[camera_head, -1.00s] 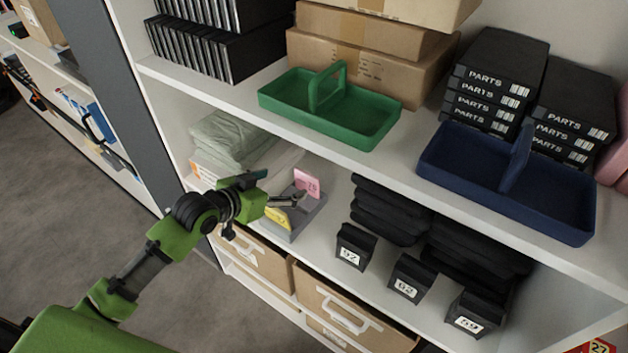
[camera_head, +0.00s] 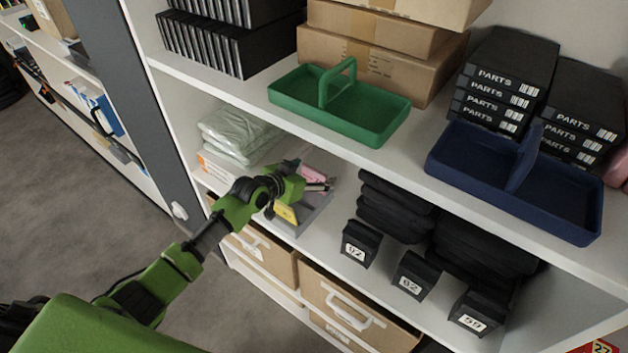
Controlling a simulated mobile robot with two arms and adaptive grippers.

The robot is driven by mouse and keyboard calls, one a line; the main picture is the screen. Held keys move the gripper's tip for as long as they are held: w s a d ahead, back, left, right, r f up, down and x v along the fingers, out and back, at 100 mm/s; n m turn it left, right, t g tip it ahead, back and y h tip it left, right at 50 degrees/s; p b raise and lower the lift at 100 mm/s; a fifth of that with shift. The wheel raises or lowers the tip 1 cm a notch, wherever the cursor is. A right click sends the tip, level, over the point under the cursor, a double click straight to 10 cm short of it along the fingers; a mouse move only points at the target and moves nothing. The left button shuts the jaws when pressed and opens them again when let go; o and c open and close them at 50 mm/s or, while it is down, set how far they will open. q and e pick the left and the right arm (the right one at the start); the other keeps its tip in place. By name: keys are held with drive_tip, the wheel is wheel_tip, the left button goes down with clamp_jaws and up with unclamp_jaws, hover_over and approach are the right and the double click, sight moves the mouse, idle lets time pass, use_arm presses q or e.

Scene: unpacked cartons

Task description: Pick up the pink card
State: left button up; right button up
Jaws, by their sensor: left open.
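The pink card (camera_head: 313,173) stands in a grey holder (camera_head: 314,212) on the middle shelf, in the head view. Only its upper part shows; my left gripper hides the rest. A yellow card (camera_head: 286,213) stands in the same holder, in front and to the left. My left gripper (camera_head: 325,185) is open, with its fingers in front of the pink card. Whether the fingers touch the card cannot be told. My right gripper is not in view.
A green tray (camera_head: 384,131) and a blue tray (camera_head: 450,180) stand on the shelf above. Black number blocks (camera_head: 360,243) and stacked black cloths (camera_head: 390,210) are to the right. Folded pale fabric (camera_head: 238,135) lies behind my arm. Cardboard drawers (camera_head: 345,300) are below.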

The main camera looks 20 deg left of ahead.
use_arm(q)
drive_tip(key=shift+w+d+f, duration=0.15)
drive_tip(key=shift+w+f, duration=0.1)
drive_tip(key=shift+w, duration=0.15)
drive_tip(key=c, duration=1.1)
drive_tip(key=shift+c, duration=0.2)
drive_tip(key=shift+r, duration=0.15)
